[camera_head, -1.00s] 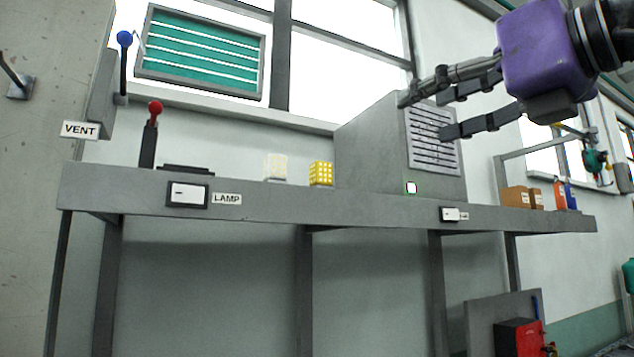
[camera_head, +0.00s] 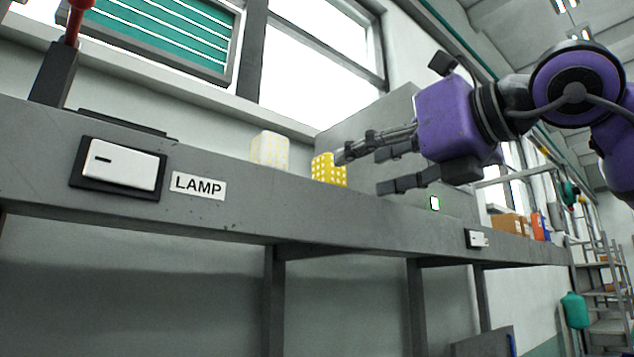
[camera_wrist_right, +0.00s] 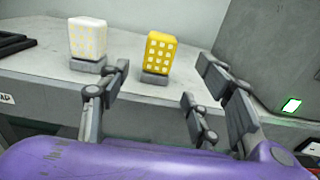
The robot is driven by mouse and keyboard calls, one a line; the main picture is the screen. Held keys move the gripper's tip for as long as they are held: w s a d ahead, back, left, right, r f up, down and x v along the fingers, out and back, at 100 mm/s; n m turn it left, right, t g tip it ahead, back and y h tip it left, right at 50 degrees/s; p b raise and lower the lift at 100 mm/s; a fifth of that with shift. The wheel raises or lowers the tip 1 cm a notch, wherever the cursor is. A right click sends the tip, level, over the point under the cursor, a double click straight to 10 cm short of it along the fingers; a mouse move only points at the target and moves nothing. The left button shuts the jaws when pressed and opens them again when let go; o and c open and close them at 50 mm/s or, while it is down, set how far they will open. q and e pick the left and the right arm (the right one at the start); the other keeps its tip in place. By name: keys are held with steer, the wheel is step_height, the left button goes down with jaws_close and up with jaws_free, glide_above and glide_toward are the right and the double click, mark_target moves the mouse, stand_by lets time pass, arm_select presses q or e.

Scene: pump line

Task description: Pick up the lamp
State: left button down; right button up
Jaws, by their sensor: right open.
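A yellow block-shaped lamp (camera_head: 328,170) with a grid of pale squares stands on the grey shelf. It also shows in the right wrist view (camera_wrist_right: 159,54), upright on a small grey base. A paler, whitish block with a faint yellow grid (camera_head: 270,149) stands to its left, also on a grey base (camera_wrist_right: 88,66). My right gripper (camera_head: 362,172) is open and empty, coming in from the right. Its fingertips appear close to the yellow lamp in the head view. In the right wrist view the yellow lamp lies ahead, between the open fingers (camera_wrist_right: 165,68). My left gripper is not in view.
The grey shelf (camera_head: 225,220) carries a white switch (camera_head: 120,166) beside a LAMP label (camera_head: 198,186). A grey cabinet with a small lit green square (camera_head: 434,203) stands right of the lamps. A red-knobbed lever (camera_head: 52,75) stands at far left. Boxes (camera_head: 507,223) sit at the right end.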

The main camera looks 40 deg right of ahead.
mark_target(336, 169)
steer(key=shift+w+r, duration=0.1)
steer(key=shift+w, duration=0.45)
steer(key=shift+w+p, duration=0.4)
steer(key=shift+p, duration=0.05)
steer(key=w+p, duration=0.2)
steer(key=w, duration=0.1)
steer(key=w+a+r+p, duration=0.1)
steer(key=p, duration=0.1)
steer(key=shift+w+r, duration=0.1)
steer(key=shift+w, duration=0.15)
steer(key=shift+w+d, duration=0.1)
steer(key=shift+w, duration=0.2)
steer(key=shift+w+f, duration=0.1)
steer(key=shift+f, duration=0.1)
steer(key=c, duration=1.3)
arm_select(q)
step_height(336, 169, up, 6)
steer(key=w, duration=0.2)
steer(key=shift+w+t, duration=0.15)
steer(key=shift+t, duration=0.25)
